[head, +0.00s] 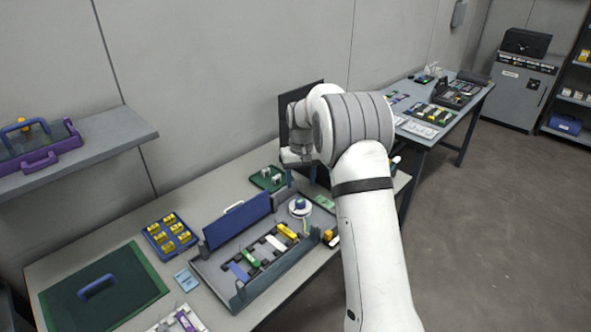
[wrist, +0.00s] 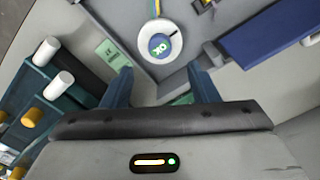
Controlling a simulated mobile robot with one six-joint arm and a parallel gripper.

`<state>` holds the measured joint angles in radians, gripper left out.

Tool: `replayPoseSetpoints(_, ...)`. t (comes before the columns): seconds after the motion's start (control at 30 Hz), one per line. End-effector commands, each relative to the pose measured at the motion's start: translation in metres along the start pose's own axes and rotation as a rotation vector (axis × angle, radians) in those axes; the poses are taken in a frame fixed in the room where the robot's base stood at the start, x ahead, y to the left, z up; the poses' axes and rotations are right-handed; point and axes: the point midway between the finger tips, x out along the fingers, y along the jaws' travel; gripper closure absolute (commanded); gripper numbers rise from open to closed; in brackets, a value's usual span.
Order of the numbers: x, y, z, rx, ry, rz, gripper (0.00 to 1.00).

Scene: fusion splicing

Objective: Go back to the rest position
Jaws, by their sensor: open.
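My gripper (wrist: 161,80) is open in the wrist view, with its two blue-grey fingers apart and nothing between them. Just beyond the fingertips is a white round dish (wrist: 160,43) with a blue-green labelled piece in it; the dish also shows in the head view (head: 299,208). In the head view my arm reaches over the back right of the near table (head: 225,170), and its wrist hides part of a dark upright panel (head: 285,115).
A grey tray (head: 215,272) holds several coloured pieces and has a blue lid (head: 238,220). A blue box of yellow spools (head: 170,234) and a green mat (head: 60,295) lie to its left.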

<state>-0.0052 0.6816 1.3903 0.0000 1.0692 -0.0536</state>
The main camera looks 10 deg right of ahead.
Motion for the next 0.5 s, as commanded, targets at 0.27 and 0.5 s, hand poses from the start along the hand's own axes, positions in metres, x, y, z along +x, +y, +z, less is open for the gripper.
replayPoseSetpoints(0.27,-0.019,0.0,0.014,0.002,0.014,0.001,0.46)
replayPoseSetpoints(0.5,-0.083,-0.003,0.087,0.014,0.067,0.004,0.46)
